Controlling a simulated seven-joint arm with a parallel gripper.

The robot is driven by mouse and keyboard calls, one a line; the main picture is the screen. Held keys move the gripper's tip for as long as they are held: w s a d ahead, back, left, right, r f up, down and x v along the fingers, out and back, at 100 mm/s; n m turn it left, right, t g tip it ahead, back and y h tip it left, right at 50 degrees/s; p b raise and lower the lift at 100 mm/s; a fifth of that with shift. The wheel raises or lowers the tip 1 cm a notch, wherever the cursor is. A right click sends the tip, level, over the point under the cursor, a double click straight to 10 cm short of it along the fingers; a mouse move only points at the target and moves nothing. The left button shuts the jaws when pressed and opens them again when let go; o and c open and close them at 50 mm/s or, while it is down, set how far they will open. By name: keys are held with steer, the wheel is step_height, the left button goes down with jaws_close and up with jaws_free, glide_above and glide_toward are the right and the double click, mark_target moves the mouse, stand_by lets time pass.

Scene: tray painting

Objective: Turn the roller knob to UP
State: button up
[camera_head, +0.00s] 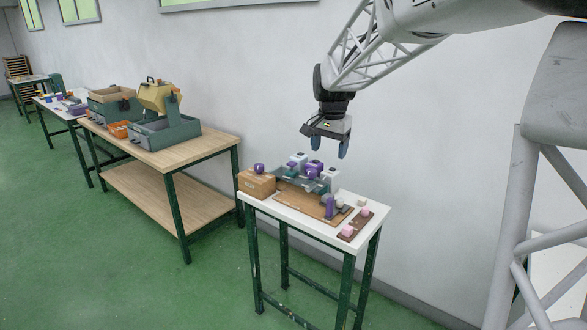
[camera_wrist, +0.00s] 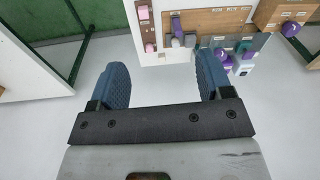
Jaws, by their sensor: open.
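My gripper (camera_head: 326,145) is open and empty, above the white table (camera_head: 375,217) and clear of everything on it. On the table is a wooden board (camera_head: 298,200) with several purple parts. A purple knob (camera_head: 259,168) sits on a cardboard-brown box (camera_head: 256,184) at the left. Another purple knob (camera_head: 315,169) is on the grey-white device at the back. A purple upright handle (camera_head: 329,206) stands at the board's front right. The labels are too small to read, so I cannot tell which is the roller knob or its setting.
A dark red strip with pink blocks (camera_head: 356,224) lies at the table's right edge. A clear panel (camera_wrist: 250,44) stands near the devices. A larger wooden bench (camera_head: 160,150) with grey-green bins is to the left. A wall is close behind the table.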

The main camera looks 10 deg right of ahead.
steer(key=w+f+m, duration=0.2)
steer(key=w+f, duration=0.1)
steer(key=w, duration=0.5)
steer(key=w+f+m, duration=0.1)
steer(key=w+f, duration=0.2)
steer(key=w, duration=0.5)
steer(key=m+g, duration=0.1)
steer(key=m, duration=0.2)
glide_above(312, 170)
step_height(312, 170, down, 10)
steer(key=shift+s+a+r, duration=0.15)
steer(key=shift+r, duration=0.05)
steer(key=shift+f, duration=0.1)
steer(key=shift+f, duration=3.85)
steer(key=shift+c, duration=0.5)
steer(key=c, duration=0.8)
